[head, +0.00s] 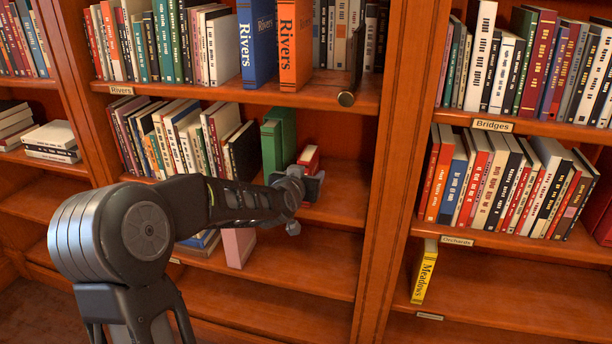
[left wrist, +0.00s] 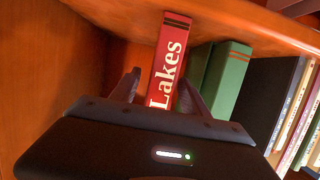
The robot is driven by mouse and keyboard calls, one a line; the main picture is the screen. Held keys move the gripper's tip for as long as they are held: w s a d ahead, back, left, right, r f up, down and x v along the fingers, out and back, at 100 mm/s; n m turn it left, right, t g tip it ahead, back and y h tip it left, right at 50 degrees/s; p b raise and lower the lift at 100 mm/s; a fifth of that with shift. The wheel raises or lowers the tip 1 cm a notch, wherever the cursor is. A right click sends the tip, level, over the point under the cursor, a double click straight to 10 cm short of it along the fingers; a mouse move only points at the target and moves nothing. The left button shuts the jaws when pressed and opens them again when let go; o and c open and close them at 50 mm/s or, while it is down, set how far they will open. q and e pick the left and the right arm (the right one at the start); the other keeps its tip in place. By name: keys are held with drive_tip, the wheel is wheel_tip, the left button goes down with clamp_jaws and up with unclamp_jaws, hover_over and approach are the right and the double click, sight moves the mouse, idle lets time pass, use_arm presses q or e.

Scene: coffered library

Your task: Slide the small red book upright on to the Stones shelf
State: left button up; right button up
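A small red book (head: 308,160) stands upright on the middle shelf, at the right of two green books. In the left wrist view its spine (left wrist: 170,60) reads "Lakes". My left gripper (head: 305,187) is in front of this book. In the left wrist view its two fingers (left wrist: 160,92) are apart, with the lower spine between them. A gap shows at the left finger; the right finger is close to the book, and I cannot tell whether it touches. My right gripper is not in view. No label reading Stones is visible; my arm covers part of the shelf edges.
Green books (head: 280,138) stand left of the red book; bare shelf (head: 345,190) lies to its right, up to the upright divider (head: 390,170). A pink book (head: 238,246) stands on the shelf below. A yellow Meadows book (head: 424,272) stands at right.

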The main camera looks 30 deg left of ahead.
use_arm(q)
drive_tip(key=shift+f, duration=0.1)
drive_tip(key=v, duration=0.8)
drive_tip(key=shift+w+n, duration=0.1)
drive_tip(key=shift+n, duration=0.2)
idle(0.4)
